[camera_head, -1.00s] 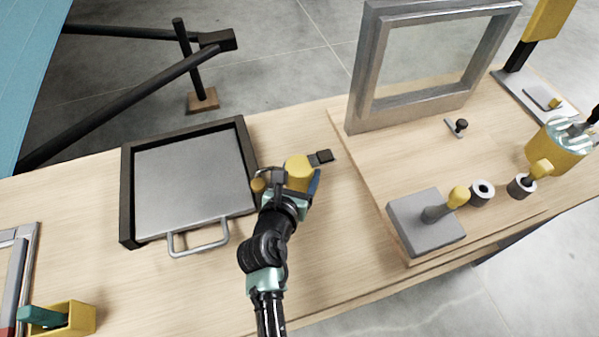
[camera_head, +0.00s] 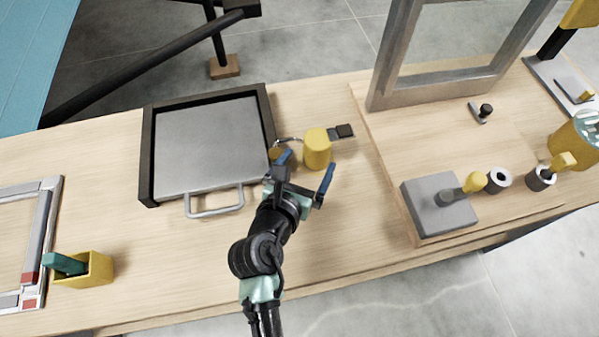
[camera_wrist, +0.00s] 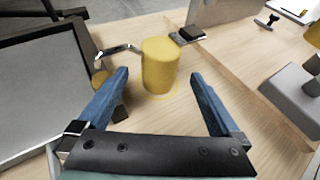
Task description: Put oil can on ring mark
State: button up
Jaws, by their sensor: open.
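The oil can (camera_head: 317,150) is a yellow cylinder with a thin metal spout pointing left. It stands upright on the wooden bench, and also shows in the wrist view (camera_wrist: 159,66). A faint yellow ring mark (camera_wrist: 174,95) shows on the wood around the front of its base; the can hides the rest, so exact centring is hard to judge. My gripper (camera_head: 306,166) is open and empty, on the near side of the can. In the wrist view its two blue fingers (camera_wrist: 158,82) are apart, with clear wood between them and the can.
A dark-framed grey tray (camera_head: 205,145) with a handle lies left of the can. A small dark-ended block (camera_head: 342,132) lies just behind it. A raised board with a grey frame (camera_head: 440,84) and a grey block (camera_head: 432,212) stands right. Bench in front is clear.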

jog(key=v, duration=0.5)
jog(key=w+r+m+t+y, duration=0.1)
jog(key=w+r+m+t, duration=0.25)
jog(key=r+m, duration=0.75)
jog(key=w+r+m+t+y, duration=0.15)
jog(key=w+r+m, duration=0.4)
jog(key=r, duration=1.05)
jog(key=s+d+r+m+t, duration=0.1)
jog(key=s+r+m+t, duration=0.2)
jog(key=r, duration=0.7)
jog(key=s+d+r+m+t+y, duration=0.1)
jog(key=s+r+m+t, duration=0.2)
jog(key=s+r+m, duration=0.2)
jog(key=s+d+r+m+t, duration=0.1)
jog(key=s+r+m+t, duration=0.2)
jog(key=r, duration=1.1)
jog(key=s+m, duration=0.2)
jog(key=m, duration=0.3)
jog(key=shift+r, duration=0.3)
